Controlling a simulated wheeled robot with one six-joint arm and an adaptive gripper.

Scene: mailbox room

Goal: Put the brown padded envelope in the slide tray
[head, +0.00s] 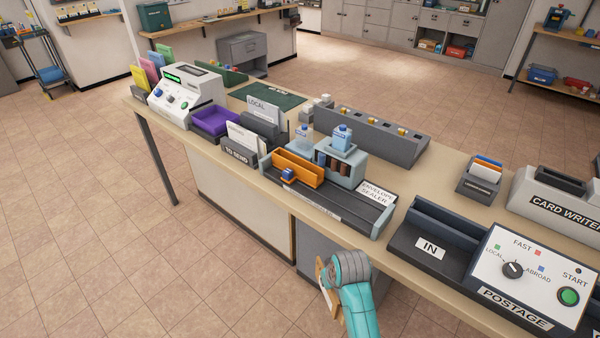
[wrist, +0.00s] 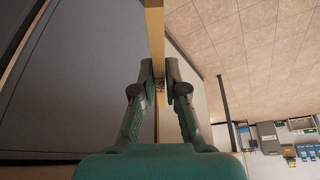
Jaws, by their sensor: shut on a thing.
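My gripper (wrist: 159,75) is shut on a thin tan-brown thing, which I take for the brown padded envelope (wrist: 154,25), seen edge-on between the fingers. In the head view the envelope (head: 323,287) shows as a tan piece left of my arm, low beside the counter's front; my arm hides part of it. No tray is readably marked as the slide tray. The envelope sealer has a long dark tray (head: 358,213) on the counter, above and behind my gripper, with a front label too small to read. An orange holder (head: 305,172) stands at its left part.
The postage machine (head: 515,293) and its dark IN tray (head: 432,268) stand on the counter at right. A purple tray (head: 215,122) and a TO SEND holder (head: 240,157) stand to the left. Tiled floor (head: 100,240) is open in front of the counter.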

